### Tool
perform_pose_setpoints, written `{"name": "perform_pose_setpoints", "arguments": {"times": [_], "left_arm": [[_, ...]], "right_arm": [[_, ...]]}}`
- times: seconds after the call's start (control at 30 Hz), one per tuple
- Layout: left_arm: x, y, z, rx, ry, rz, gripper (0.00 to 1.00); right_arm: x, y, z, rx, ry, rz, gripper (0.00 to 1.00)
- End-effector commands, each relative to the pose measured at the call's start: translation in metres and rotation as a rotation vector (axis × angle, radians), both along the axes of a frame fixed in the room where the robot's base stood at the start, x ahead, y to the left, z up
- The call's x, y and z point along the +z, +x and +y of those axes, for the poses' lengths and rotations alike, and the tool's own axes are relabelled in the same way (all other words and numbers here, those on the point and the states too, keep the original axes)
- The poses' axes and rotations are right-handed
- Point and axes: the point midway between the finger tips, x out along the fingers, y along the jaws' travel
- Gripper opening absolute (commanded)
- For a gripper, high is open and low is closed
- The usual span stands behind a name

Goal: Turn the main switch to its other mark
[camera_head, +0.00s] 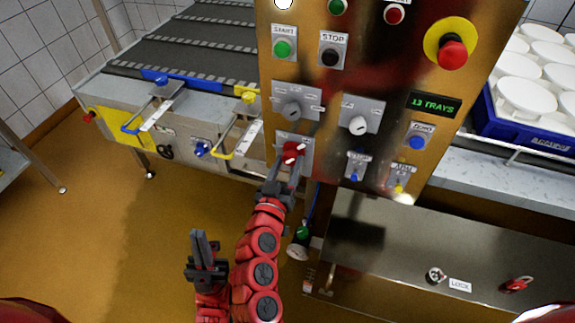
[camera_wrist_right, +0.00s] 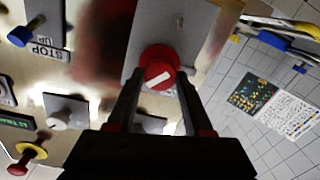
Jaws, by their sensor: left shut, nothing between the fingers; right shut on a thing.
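The main switch (camera_head: 290,149) is a red round knob with a white pointer line, on a grey plate low on the steel control panel. In the head view its line slants up to the right. It also shows in the right wrist view (camera_wrist_right: 158,72), with one finger on each side. My right gripper (camera_head: 284,166) is shut on this knob. The marks on its plate are too small or hidden to read. My left gripper (camera_head: 201,243) is shut and empty, low in front of the panel and to the left of my right arm.
Above the switch are a grey selector (camera_head: 292,109), green START (camera_head: 283,47) and black STOP (camera_head: 330,56) buttons. A red emergency button (camera_head: 452,54) is at upper right. A conveyor (camera_head: 190,45) with coloured handles stands left.

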Motion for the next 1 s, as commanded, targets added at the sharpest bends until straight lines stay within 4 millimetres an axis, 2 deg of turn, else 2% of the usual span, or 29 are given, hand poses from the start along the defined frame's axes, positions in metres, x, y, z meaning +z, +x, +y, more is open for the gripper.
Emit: {"name": "perform_pose_setpoints", "arguments": {"times": [0.17,0.37,1.0], "left_arm": [[-0.007,0.0,0.0,0.0,0.0,0.0,0.0],[-0.003,0.0,0.0,0.0,0.0,0.0,0.0],[0.043,0.0,0.0,0.0,0.0,0.0,0.0]], "right_arm": [[0.001,-0.001,0.002,0.004,-0.103,0.026,0.0],[0.002,0.0,0.002,0.003,-0.253,0.078,0.0],[0.003,0.0,0.003,0.002,-0.826,0.269,0.0]]}}
